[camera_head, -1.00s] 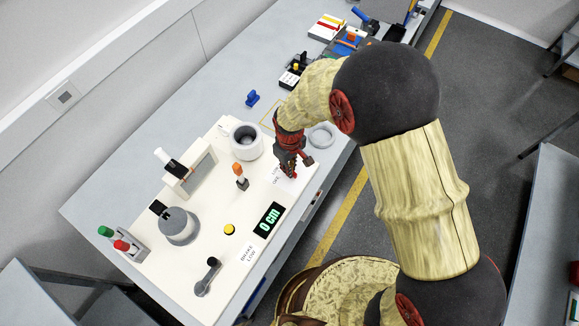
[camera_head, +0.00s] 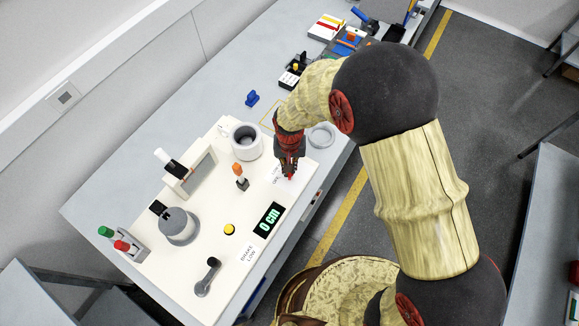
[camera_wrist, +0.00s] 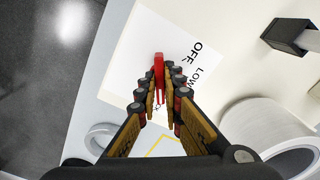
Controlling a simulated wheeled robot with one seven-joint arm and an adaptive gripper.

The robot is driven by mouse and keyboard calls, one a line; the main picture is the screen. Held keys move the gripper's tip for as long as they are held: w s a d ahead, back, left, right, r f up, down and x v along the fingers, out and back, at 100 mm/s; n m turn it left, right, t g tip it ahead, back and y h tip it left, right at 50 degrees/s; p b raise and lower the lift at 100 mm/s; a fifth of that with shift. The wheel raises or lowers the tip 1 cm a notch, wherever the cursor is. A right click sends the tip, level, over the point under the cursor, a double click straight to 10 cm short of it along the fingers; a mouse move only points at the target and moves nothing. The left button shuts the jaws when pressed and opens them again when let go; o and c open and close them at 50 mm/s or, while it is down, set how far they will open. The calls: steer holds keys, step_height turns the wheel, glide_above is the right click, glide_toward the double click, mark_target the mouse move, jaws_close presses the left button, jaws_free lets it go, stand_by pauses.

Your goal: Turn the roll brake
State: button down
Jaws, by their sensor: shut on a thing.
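The roll brake is a small red lever (camera_wrist: 158,68) on a white label with the words OFF and LOW and a partly hidden third word. In the head view only a bit of red (camera_head: 291,178) shows below my fingers, at the right part of the cream panel (camera_head: 205,270). My gripper (camera_head: 289,171) points down at it. In the wrist view my gripper (camera_wrist: 160,98) has its two fingers close together, one on each side of the lever, shut on it. The lever's base and lower part are partly hidden by the fingers.
A grey-white cylinder (camera_head: 246,141) stands close to the gripper, with a white ring (camera_head: 321,136) on the other side. An orange-topped switch (camera_head: 239,174), a yellow button (camera_head: 229,229), a "0 cm" display (camera_head: 268,219) and a dark crank (camera_head: 209,276) are on the panel.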

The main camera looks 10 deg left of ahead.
stand_by(0.4)
steer(key=c, duration=2)
jaws_free()
steer(key=shift+o, duration=0.4)
step_height(320, 180, up, 12)
